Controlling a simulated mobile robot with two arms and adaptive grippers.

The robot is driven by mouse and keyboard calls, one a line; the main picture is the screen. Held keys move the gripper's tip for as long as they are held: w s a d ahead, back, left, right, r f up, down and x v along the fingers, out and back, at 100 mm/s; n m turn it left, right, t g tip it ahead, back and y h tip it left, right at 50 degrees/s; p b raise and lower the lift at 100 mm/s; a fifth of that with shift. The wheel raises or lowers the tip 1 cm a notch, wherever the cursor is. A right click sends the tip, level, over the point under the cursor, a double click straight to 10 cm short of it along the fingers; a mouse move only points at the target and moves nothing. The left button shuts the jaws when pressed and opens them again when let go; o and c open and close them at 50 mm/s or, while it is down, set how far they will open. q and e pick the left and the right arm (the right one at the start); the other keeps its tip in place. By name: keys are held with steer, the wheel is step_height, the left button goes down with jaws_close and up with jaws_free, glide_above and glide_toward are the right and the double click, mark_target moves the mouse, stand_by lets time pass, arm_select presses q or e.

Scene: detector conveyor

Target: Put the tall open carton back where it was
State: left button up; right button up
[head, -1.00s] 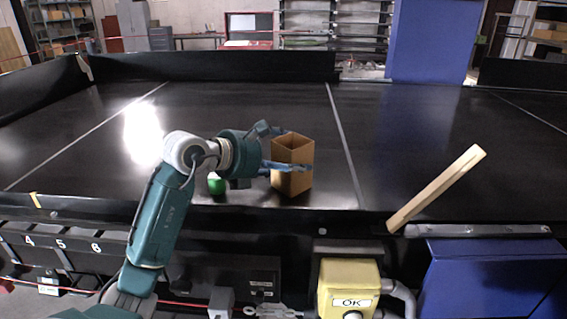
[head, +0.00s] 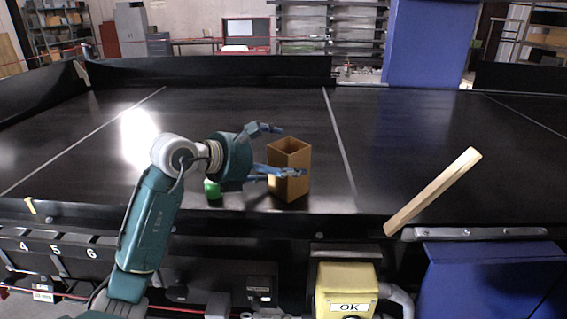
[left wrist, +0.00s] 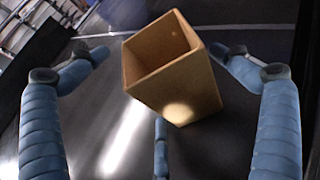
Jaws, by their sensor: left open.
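The tall open carton (head: 290,160) is brown, with an open top, and stands upright on the black conveyor belt (head: 240,120) near its front edge. It also shows in the left wrist view (left wrist: 172,68), with its open top visible and empty as far as I can see. My left gripper (head: 290,150) is open, with its blue fingers spread at the carton's left side; one finger overlaps the carton's front in the head view. In the left wrist view the fingers (left wrist: 165,75) lie around the near side of the carton, with gaps visible. My right gripper is not in view.
A wooden bar (head: 433,192) slants up at the belt's front right edge. A yellow box marked OK (head: 346,283) is below the front edge. The belt behind the carton is clear.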

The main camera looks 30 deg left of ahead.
arm_select(q)
steer(key=b+v, duration=0.3)
steer(key=v, duration=0.8)
steer(key=shift+f+b, duration=0.15)
steer(key=shift+b, duration=0.15)
